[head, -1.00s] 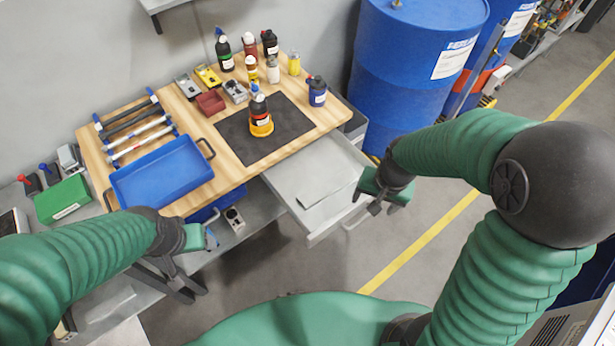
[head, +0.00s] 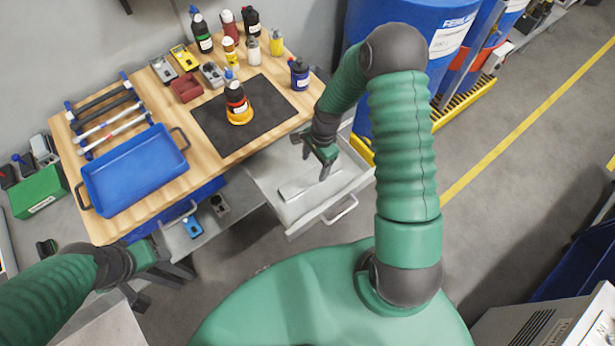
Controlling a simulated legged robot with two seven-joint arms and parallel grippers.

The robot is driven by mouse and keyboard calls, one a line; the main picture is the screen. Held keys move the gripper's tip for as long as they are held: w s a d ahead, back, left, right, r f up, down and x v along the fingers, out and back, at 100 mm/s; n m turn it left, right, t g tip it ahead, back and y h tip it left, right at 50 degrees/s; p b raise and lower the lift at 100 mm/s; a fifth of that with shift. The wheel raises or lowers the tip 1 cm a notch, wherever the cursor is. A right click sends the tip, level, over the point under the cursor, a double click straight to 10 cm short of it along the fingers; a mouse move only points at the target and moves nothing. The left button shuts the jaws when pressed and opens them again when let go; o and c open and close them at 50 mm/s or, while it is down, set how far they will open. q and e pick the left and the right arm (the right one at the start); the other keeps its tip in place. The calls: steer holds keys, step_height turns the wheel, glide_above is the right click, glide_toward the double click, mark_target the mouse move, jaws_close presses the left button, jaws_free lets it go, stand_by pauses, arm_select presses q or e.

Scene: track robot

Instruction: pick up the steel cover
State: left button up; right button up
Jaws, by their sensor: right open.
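The steel cover appears to be the flat, thin grey plate (head: 304,186) lying in the open drawer (head: 264,180) under the workbench. It is partly hidden by my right gripper and close in colour to the drawer floor. My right gripper (head: 318,164) is open and empty, over the drawer with its fingers pointing down, just above the plate. Whether it touches the plate cannot be told. My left gripper (head: 160,278) is low at the left, in front of the bench and away from the drawer; its fingers are partly hidden by its own wrist.
The wooden bench (head: 105,229) carries a blue tray (head: 135,170), a dark mat (head: 265,125) with an orange-based bottle (head: 238,108), and several bottles and small boxes. Blue drums (head: 420,45) stand behind right. Floor right of the drawer is clear.

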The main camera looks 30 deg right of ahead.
mark_target(312, 177)
steer(key=f, duration=0.2)
steer(key=d+f, duration=0.1)
steer(key=f, duration=0.1)
steer(key=shift+w, duration=0.2)
steer(key=f, duration=0.2)
steer(key=f+p, duration=0.1)
steer(key=shift+w+a+f, duration=0.1)
steer(key=shift+a+f, duration=0.25)
steer(key=shift+f, duration=0.05)
steer(key=shift+a, duration=0.2)
steer(key=shift+w+a, duration=0.1)
steer(key=shift+a, duration=0.2)
steer(key=shift+c, duration=1.6)
steer(key=shift+d, duration=0.45)
steer(key=c, duration=1)
steer(key=shift+c, duration=1.1)
arm_select(q)
steer(key=shift+d+r, duration=0.6)
steer(key=shift+d, duration=0.15)
arm_select(e)
steer(key=shift+a, duration=0.2)
jaws_close()
arm_select(q)
steer(key=shift+w+a, duration=0.1)
